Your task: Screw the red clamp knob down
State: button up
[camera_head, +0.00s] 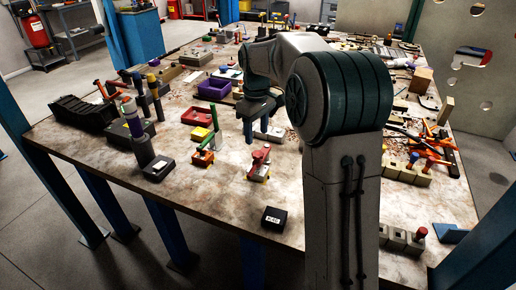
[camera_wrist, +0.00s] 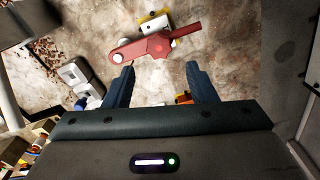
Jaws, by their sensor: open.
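A red clamp piece (camera_head: 260,158) sits on a yellow and white block (camera_head: 258,176) near the table's front middle. In the wrist view the red clamp piece (camera_wrist: 155,47) shows an angular hub with arms and pale round spots. The yellow and white block (camera_wrist: 153,22) shows partly behind it. I cannot tell which part of it is the knob. My gripper (camera_wrist: 160,72) is open and empty, and its two fingers point towards the red piece with a gap before it. In the head view my gripper (camera_head: 256,130) is above the table, behind the red piece; its fingertips are hard to make out.
An orange block (camera_head: 203,157) with a green rod stands left of the red piece. A red tray (camera_head: 196,117) and a purple bin (camera_head: 213,90) are farther back. A black labelled box (camera_head: 274,219) lies near the front edge. Bare tabletop (camera_head: 215,205) shows left of it.

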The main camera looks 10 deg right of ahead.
aim_at(257, 153)
notch_tip(257, 153, down, 6)
jog(key=shift+f, duration=0.25)
jog(key=c, duration=0.8)
